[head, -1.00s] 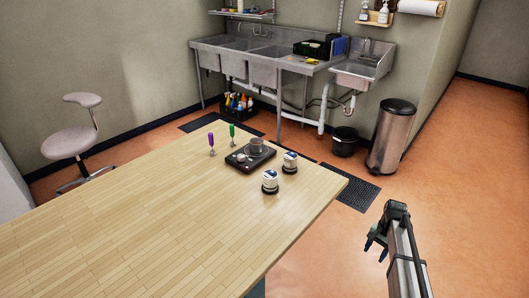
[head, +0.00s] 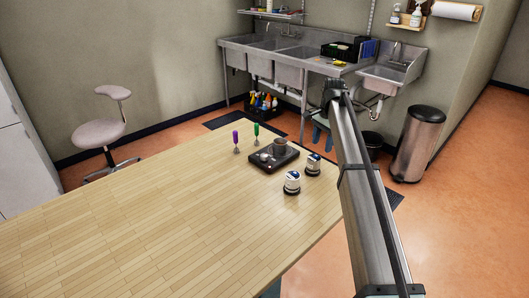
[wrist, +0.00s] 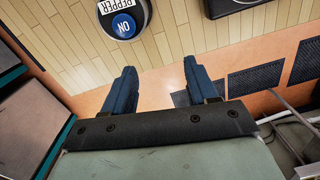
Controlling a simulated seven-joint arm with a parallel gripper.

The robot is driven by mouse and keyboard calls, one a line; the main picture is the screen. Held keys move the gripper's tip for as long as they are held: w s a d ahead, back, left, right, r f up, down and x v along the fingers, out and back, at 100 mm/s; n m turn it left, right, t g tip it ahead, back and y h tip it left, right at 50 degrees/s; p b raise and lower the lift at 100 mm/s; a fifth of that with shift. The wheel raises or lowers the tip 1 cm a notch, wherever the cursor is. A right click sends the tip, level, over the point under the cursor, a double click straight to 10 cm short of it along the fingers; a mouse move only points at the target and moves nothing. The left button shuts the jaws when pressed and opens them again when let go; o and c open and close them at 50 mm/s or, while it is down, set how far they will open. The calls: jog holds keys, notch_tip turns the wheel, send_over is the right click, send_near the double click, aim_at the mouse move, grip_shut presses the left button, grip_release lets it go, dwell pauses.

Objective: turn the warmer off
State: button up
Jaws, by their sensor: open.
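The warmer (head: 273,157) is a flat black unit near the far right end of the wooden table, with a grey cup (head: 280,146) and a small round light part on its top. My gripper (head: 322,112) is in the air beyond the table's right edge, to the upper right of the warmer and apart from it. The wrist view shows its two blue fingers (wrist: 158,68) spread with nothing between them. A dark edge at the top of the wrist view may be the warmer; I cannot tell.
Two white-and-black round devices (head: 292,182) (head: 313,164) stand right of the warmer. One labelled PEPPER, with a blue ON button (wrist: 123,25), shows in the wrist view. Purple (head: 237,140) and green (head: 256,131) handled tools stand behind-left. The near table is clear.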

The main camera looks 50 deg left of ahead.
notch_tip(320, 180, up, 10)
send_over(264, 155)
jog(key=shift+h, duration=0.4)
notch_tip(264, 155, down, 14)
jog(key=shift+w+f, duration=0.1)
jog(key=shift+w, duration=0.05)
jog(key=c, duration=1.1)
